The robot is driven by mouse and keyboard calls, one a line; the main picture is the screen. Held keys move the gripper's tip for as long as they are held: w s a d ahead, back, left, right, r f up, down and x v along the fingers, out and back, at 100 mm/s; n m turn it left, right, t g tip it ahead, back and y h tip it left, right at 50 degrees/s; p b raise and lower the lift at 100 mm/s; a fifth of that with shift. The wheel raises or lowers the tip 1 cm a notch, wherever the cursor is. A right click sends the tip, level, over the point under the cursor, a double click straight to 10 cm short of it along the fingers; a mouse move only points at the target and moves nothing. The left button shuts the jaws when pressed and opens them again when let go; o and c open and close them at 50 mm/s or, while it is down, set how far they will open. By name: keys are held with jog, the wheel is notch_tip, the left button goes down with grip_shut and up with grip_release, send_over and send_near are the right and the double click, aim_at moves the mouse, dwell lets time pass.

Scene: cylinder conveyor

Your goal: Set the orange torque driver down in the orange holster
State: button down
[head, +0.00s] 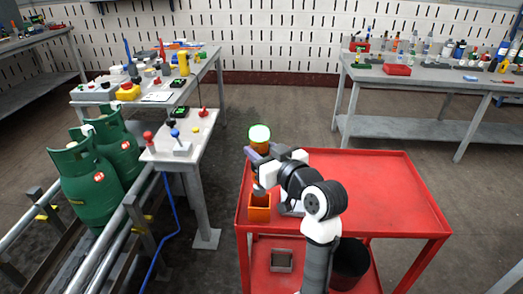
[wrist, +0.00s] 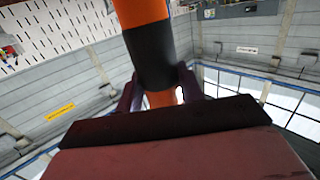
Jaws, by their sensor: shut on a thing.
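The orange torque driver (head: 260,146) is in my gripper (head: 257,157), above the left part of the red cart. Its glowing white-green end points up in the head view. In the wrist view, the driver's orange and black body (wrist: 153,55) stands between the fingers of my gripper (wrist: 160,92), which are shut on it. The orange holster (head: 259,214) is an open-topped box at the cart's left edge, below my gripper and apart from it. The driver's lower end is partly hidden by my gripper in the head view.
The red cart (head: 385,190) has a clear top on its right. A grey workbench with levers (head: 195,148) and green gas cylinders (head: 88,172) stand to the left.

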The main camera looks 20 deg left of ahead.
jog(key=shift+f, duration=0.1)
jog(key=shift+f+b, duration=2.25)
jog(key=shift+f, duration=0.3)
jog(key=shift+f+b, duration=1.3)
jog(key=shift+f, duration=0.3)
jog(key=c, duration=1)
grip_release()
jog(key=shift+o, duration=0.9)
